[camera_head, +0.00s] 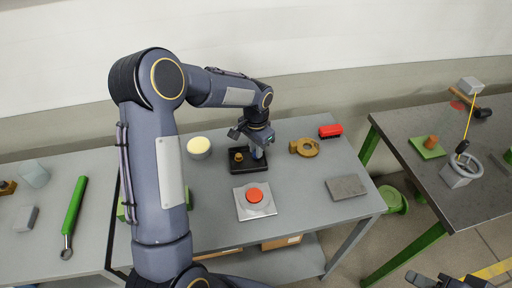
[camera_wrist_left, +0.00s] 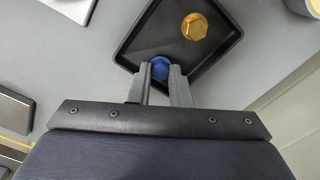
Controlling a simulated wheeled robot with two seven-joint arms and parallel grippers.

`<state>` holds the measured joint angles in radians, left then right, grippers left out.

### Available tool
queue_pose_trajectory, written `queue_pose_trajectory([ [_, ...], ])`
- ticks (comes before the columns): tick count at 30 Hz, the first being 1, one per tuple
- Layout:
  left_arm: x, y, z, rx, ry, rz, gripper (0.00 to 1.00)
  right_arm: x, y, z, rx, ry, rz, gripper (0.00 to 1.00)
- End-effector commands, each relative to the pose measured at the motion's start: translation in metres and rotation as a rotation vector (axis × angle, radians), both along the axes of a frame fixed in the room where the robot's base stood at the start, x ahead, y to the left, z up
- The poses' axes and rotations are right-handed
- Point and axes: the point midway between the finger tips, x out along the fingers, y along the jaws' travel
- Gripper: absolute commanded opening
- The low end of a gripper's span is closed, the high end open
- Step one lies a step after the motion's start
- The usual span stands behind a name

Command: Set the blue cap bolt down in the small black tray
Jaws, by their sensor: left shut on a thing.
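The blue cap bolt (camera_wrist_left: 160,68) shows as a round blue head between the fingertips of my left gripper (camera_head: 258,153) in the left wrist view. I cannot tell whether the blue bolt touches the tray floor. Its lower part is hidden. Part of my right gripper (camera_head: 436,281) shows at the bottom right edge; its fingers are unclear.
On the grey table are a red button on a plate (camera_head: 254,196), a yellow-topped round container (camera_head: 199,147), a brass ring part (camera_head: 304,147), a red block (camera_head: 330,131) and a grey slab (camera_head: 346,187). Bare tabletop lies between them.

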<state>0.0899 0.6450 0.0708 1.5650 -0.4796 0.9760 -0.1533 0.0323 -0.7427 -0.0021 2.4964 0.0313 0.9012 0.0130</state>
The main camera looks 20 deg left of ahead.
Motion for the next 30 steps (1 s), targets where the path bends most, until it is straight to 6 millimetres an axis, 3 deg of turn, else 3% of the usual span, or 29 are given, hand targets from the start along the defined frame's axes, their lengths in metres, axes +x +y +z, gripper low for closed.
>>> queue_pose_trajectory([
  [6, 0.000, 0.000, -0.005, 0.000, 0.000, 0.000, 0.00, 0.000, 0.000, -0.004, 0.000, 0.000, 0.000, 0.43],
  [7, 0.000, 0.000, -0.005, 0.000, 0.000, 0.000, 0.18, 0.000, 0.000, -0.004, 0.000, 0.000, 0.000, 0.43],
  [13, 0.000, 0.000, -0.004, 0.000, 0.000, 0.000, 0.43, 0.000, 0.000, -0.003, 0.000, 0.000, 0.000, 0.43],
  [23, 0.000, 0.000, 0.001, 0.001, -0.001, 0.000, 0.43, 0.000, 0.000, -0.004, 0.000, 0.000, 0.000, 0.43],
  [30, 0.001, 0.000, 0.039, 0.000, -0.004, 0.001, 0.43, 0.000, 0.000, -0.008, 0.000, 0.000, 0.000, 0.43],
])
